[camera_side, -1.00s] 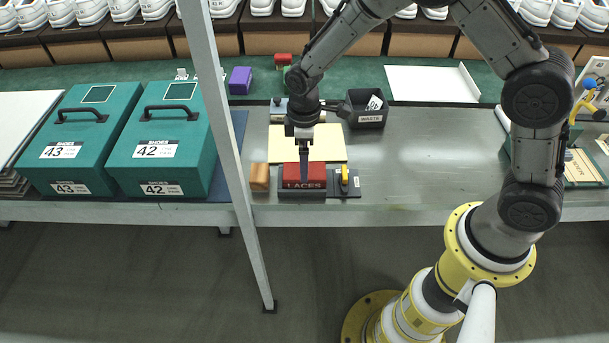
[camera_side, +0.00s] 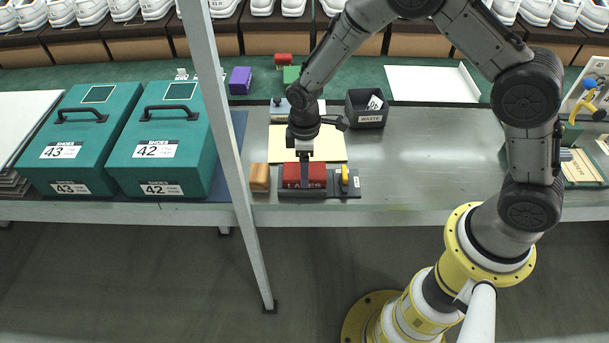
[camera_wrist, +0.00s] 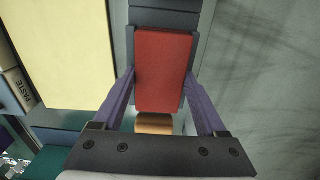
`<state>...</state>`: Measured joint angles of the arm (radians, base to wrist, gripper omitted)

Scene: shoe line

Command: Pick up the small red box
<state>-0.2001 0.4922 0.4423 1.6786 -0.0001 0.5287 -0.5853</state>
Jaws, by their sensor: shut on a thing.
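The small red box (camera_side: 318,173) sits at the dark holder (camera_side: 290,193) near the front edge of the bench. My gripper (camera_side: 304,178) reaches straight down over it, with its fingers at the box. In the wrist view the red box (camera_wrist: 163,65) lies between the two purple-grey fingers of my gripper (camera_wrist: 160,78), one along each long side. The gripper is shut on the box. Whether any gap separates the box from its holder cannot be told.
A yellow-handled tool (camera_side: 344,178) stands right beside the box. A tan block (camera_side: 260,177) is at its left, a cream sheet (camera_side: 333,142) behind, and a waste bin (camera_side: 368,118) behind right. A slanted post (camera_side: 240,190) stands in front.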

